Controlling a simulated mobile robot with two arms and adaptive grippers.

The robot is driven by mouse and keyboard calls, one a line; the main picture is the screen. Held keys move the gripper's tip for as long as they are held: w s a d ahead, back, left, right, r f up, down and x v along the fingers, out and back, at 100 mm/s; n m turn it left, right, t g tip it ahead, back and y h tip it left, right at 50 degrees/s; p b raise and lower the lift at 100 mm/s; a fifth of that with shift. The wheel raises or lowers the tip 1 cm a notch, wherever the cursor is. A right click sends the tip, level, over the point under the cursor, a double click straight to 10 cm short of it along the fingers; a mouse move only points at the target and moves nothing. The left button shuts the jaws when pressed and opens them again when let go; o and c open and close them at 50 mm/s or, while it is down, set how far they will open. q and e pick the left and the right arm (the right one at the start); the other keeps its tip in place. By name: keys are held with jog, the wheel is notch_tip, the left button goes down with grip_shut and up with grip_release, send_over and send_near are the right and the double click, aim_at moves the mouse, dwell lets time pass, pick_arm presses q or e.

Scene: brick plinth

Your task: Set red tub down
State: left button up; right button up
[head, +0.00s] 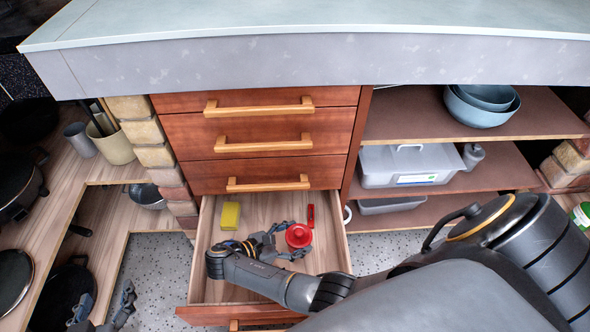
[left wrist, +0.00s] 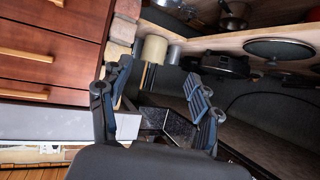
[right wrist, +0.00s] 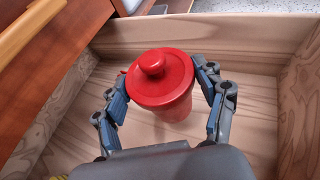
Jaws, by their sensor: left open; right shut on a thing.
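The red tub (head: 298,236) is inside the open bottom drawer (head: 197,262), toward its right side. In the right wrist view the red tub (right wrist: 160,84) looks upright, its round lid and knob facing the camera. My right gripper (head: 280,240) reaches into the drawer and is shut on the tub; its fingers (right wrist: 163,95) press on both sides. I cannot tell whether the tub's base touches the drawer floor. My left gripper (head: 108,310) is open and empty, low at the left, outside the drawer; its spread fingers (left wrist: 160,100) show in the left wrist view.
A yellow block (head: 230,215) lies at the drawer's back left and a small red item (head: 311,216) at its back right. Shut drawers (head: 262,146) stand above. Shelves on the right hold blue bowls (head: 482,105) and a grey bin (head: 411,166). The drawer's front left is clear.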

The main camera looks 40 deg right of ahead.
notch_tip(320, 180, down, 2)
jog(key=shift+b, duration=0.5)
notch_tip(320, 180, down, 3)
jog(key=shift+f+b, duration=0.2)
jog(key=shift+b, duration=1.05)
pick_arm(q)
notch_tip(320, 180, up, 16)
jog(key=w+d+t+h, duration=0.2)
jog(key=t+h, duration=0.1)
jog(key=t, duration=0.6)
jog(key=shift+d+m+t+h, duration=0.3)
jog(key=shift+d+t, duration=0.1)
jog(key=shift+s, duration=0.1)
pick_arm(e)
jog(key=shift+f, duration=0.1)
jog(key=shift+f, duration=0.1)
jog(key=o, duration=1.1)
pick_arm(q)
jog(key=shift+s+r+t, duration=0.1)
jog(key=shift+r+t, duration=0.2)
pick_arm(e)
jog(key=shift+o, duration=0.2)
